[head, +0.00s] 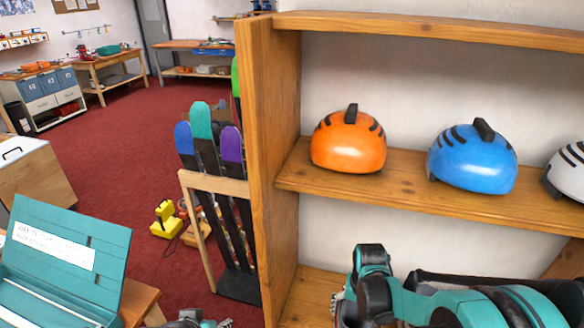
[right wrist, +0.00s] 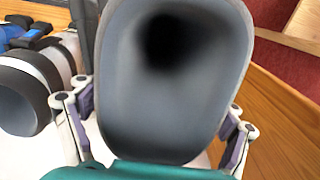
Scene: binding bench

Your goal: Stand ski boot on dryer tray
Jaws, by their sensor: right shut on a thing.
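In the right wrist view a grey, hollow ski boot (right wrist: 172,110) fills the middle, with its dark opening facing the camera. My right gripper (right wrist: 160,98) is shut on it, one finger at each side. In the head view my right arm reaches in low at the right, in front of the lower shelf. Its gripper (head: 338,303) shows only in part there, and the boot cannot be made out. A small part of my left gripper (head: 190,319) shows at the bottom edge; its fingers are cut off. I cannot make out a dryer tray in either view.
A wooden shelf unit (head: 268,150) holds an orange helmet (head: 347,142), a blue helmet (head: 472,160) and a white one. Skis (head: 203,130) stand in a rack beside it. An open teal case (head: 65,250) is at lower left. Striped round items (right wrist: 40,90) lie left of the boot.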

